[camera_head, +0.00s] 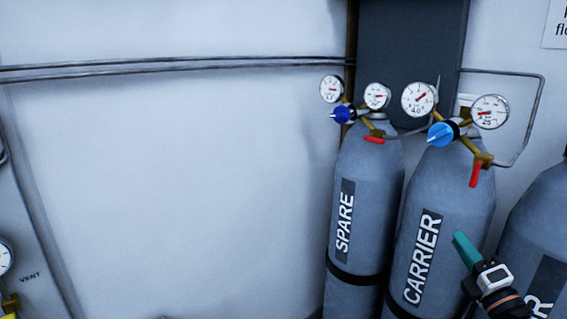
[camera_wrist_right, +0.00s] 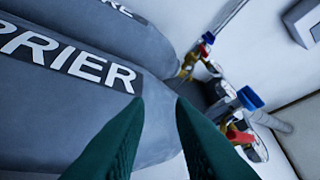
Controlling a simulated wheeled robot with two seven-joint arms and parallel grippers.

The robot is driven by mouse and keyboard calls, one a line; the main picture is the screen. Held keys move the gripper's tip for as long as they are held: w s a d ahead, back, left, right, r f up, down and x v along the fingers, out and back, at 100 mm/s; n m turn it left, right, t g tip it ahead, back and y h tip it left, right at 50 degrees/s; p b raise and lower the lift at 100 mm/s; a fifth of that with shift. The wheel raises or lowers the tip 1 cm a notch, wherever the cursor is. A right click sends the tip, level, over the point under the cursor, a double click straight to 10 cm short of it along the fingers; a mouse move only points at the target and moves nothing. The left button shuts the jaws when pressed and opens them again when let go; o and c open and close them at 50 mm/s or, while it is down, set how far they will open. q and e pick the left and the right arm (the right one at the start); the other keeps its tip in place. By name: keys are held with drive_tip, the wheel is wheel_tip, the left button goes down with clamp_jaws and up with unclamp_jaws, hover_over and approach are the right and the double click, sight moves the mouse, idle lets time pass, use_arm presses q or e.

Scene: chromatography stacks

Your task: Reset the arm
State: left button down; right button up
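My right gripper (camera_head: 464,246) is in front of the grey CARRIER cylinder (camera_head: 412,225), at the lower right of its label in the head view. In the right wrist view, the two green fingers of the gripper (camera_wrist_right: 160,99) stand apart with nothing between them. The CARRIER cylinder (camera_wrist_right: 50,110) lies beyond the fingers, and its regulator with a blue knob (camera_wrist_right: 250,98) and a red lever (camera_wrist_right: 238,135) shows at the right. I see no contact between fingers and cylinder. My left gripper is in neither view.
The SPARE cylinder (camera_head: 358,190) stands left of CARRIER, with its own gauges and dark blue knob (camera_head: 343,115). Another cylinder (camera_head: 540,225) stands at the right edge. Metal pipes (camera_head: 200,65) run along the wall. A VENT panel (camera_head: 28,255) is at far left.

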drive_tip(key=s+a+f+m+g+h, duration=0.3)
drive_tip(key=s+f+m+g, duration=0.25)
drive_tip(key=f+m, duration=0.4)
drive_tip(key=s+a+f+m+g+h, duration=0.35)
drive_tip(key=s+f+m, duration=0.35)
drive_tip(key=f, duration=0.5)
drive_tip(key=s+a+f+m+g+y, duration=0.25)
drive_tip(key=s+a+f+g, duration=0.2)
drive_tip(key=s, duration=0.55)
drive_tip(key=s+a+f+m+g+y, duration=0.1)
drive_tip(key=s+a+f+m+g, duration=0.4)
drive_tip(key=s, duration=0.4)
wheel_tip(320, 180, down, 22)
drive_tip(key=f+n, duration=0.1)
drive_tip(key=s+d+f+g, duration=0.2)
drive_tip(key=s+f, duration=1.5)
drive_tip(key=s, duration=0.1)
drive_tip(key=shift+d+f+n, duration=0.15)
drive_tip(key=shift+d+n, duration=0.05)
drive_tip(key=shift+n, duration=0.1)
